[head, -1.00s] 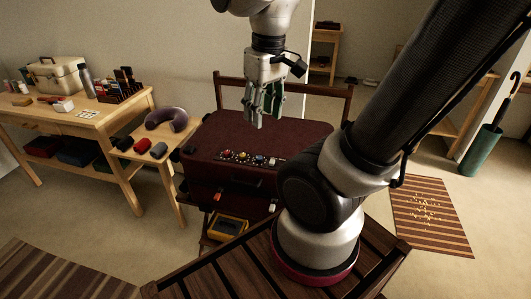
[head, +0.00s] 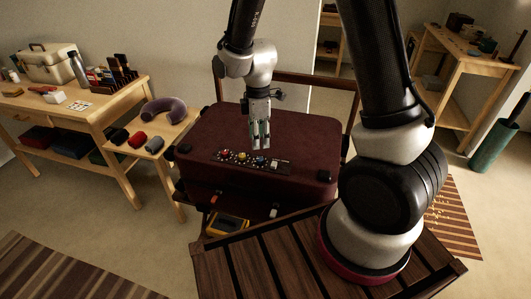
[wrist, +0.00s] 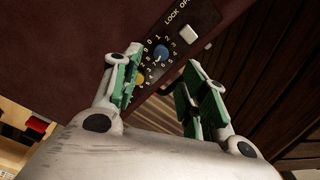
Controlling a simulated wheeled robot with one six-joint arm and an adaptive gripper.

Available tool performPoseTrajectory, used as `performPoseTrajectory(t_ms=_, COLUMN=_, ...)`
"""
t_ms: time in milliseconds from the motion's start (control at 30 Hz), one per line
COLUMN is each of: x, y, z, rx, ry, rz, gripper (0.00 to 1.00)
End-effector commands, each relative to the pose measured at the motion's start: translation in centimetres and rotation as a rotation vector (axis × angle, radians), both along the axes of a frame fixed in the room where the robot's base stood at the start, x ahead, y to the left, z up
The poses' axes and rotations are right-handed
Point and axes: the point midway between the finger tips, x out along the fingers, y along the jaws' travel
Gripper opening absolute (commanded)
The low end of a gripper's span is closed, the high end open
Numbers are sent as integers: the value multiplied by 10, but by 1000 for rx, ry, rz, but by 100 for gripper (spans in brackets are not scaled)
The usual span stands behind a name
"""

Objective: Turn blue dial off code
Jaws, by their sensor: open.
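The blue dial (wrist: 161,52) sits on a dark lock panel (wrist: 180,30) with a ring of white digits around it. It also shows small in the head view (head: 262,161). The panel is on the maroon suitcase (head: 300,130). My gripper (head: 260,145) points down over the panel, with its green-padded fingers apart. In the wrist view my open gripper (wrist: 164,62) has a finger on either side, with the dial just beyond the gap between the tips. Nothing is between the fingers. I cannot tell the height above the dial or read its pointer clearly.
A yellow dial (wrist: 140,78) is close beside the left finger. A pale square button (wrist: 188,35) sits under printed lock lettering. A side table with a neck pillow (head: 164,110) stands left of the suitcase. A yellow-and-black item (head: 228,224) lies below its front.

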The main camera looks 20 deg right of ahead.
Motion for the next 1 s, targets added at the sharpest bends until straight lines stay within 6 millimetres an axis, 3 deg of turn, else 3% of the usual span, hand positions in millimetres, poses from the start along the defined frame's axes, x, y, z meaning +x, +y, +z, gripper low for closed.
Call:
performPoseTrajectory(t_ms=433, x=-3, y=0, z=-65, rx=-2, ry=5, rz=6, gripper=43)
performPoseTrajectory(t_ms=833, x=-3, y=0, z=-76, rx=0, ry=3, rz=5, gripper=43)
performPoseTrajectory(t_ms=1000, x=-4, y=0, z=-75, rx=-1, ry=3, rz=5, gripper=12)
